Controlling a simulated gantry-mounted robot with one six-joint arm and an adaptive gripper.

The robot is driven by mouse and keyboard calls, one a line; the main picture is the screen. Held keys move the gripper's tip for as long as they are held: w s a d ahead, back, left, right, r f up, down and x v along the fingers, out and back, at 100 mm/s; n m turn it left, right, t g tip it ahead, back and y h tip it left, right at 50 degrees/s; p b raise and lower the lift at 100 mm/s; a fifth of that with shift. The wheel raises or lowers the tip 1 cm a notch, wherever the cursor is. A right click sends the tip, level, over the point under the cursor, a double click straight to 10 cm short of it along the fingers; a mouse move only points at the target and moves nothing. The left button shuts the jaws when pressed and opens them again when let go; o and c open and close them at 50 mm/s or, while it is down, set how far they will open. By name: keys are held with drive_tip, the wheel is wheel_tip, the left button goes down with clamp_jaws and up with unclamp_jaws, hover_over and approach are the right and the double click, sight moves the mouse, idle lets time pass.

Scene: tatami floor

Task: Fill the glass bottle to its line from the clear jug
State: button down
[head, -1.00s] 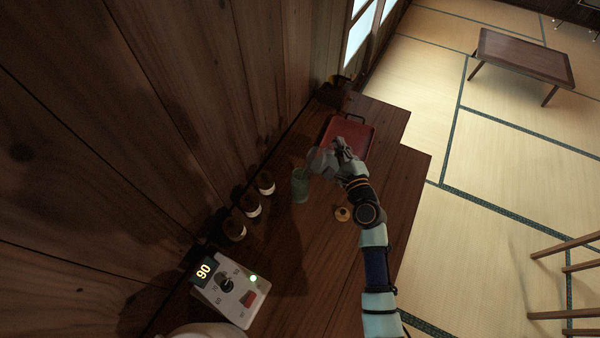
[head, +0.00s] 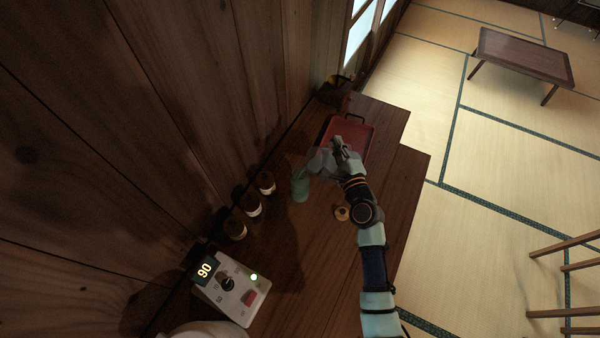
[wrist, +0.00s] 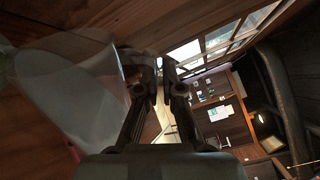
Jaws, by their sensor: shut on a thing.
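The glass bottle (head: 300,189) is greenish and stands upright on the dark wooden counter. The clear jug (head: 321,161) is held just right of and above the bottle's mouth, tilted toward it. My gripper (head: 339,148) is shut on the jug, on the side away from the bottle. In the wrist view the clear jug (wrist: 72,88) fills the left side, slanted, beside my gripper's fingers (wrist: 158,72). The bottle's line and the liquid level are too small to make out. I cannot tell whether liquid is flowing.
A red tray (head: 362,143) lies behind the gripper. Several dark jars with pale bands (head: 252,206) stand along the wall. A small round tan object (head: 341,213) sits right of the bottle. A control box (head: 232,290) reads 90 with a green light. The counter's front middle is clear.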

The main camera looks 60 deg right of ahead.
drive_tip(key=shift+w+a+r+n+p, duration=0.7)
drive_tip(key=shift+r+n+p, duration=0.15)
drive_tip(key=shift+n, duration=0.15)
idle(3.2)
